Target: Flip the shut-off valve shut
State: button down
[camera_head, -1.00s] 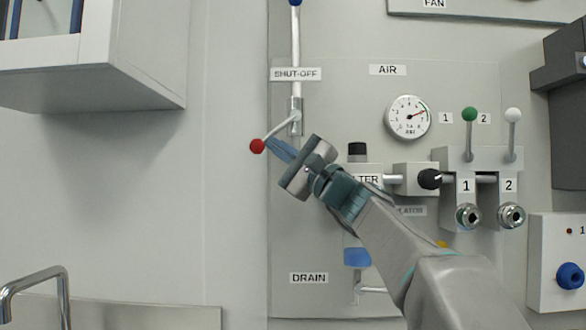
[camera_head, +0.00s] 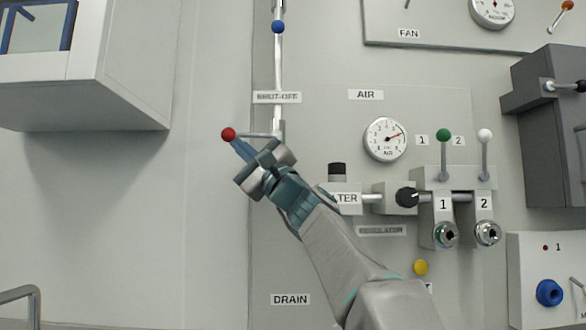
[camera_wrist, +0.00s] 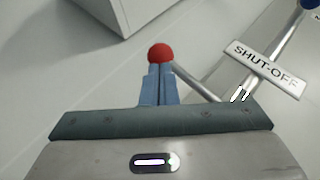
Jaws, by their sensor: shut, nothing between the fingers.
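The shut-off valve's lever (camera_head: 255,135) ends in a red ball (camera_head: 228,134) and points left from the vertical pipe, nearly level. The red ball also shows in the wrist view (camera_wrist: 160,53). My gripper (camera_head: 238,147) is shut, with nothing between its blue fingers. Its tips are at the underside of the red ball and look to be touching it. In the wrist view the fingertips (camera_wrist: 160,68) stand just below the ball. The SHUT-OFF label (camera_head: 277,97) is on the pipe above the lever; the valve body is partly hidden by my gripper.
A blue ball (camera_head: 278,27) sits on the pipe above. A wall cabinet (camera_head: 95,85) juts out at upper left. The air gauge (camera_head: 386,139), regulator knob (camera_head: 407,197) and green-balled lever (camera_head: 443,135) are to the right. The wall left of the lever is bare.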

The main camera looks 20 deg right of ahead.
jog(key=shift+s+r, duration=0.15)
jog(key=shift+r, duration=0.15)
jog(key=shift+a, duration=0.1)
jog(key=s+f+b, duration=0.6)
jog(key=f+b, duration=0.2)
jog(key=f, duration=0.5)
jog(key=shift+a+b, duration=0.3)
jog(key=shift+a, duration=0.1)
dwell(0.4)
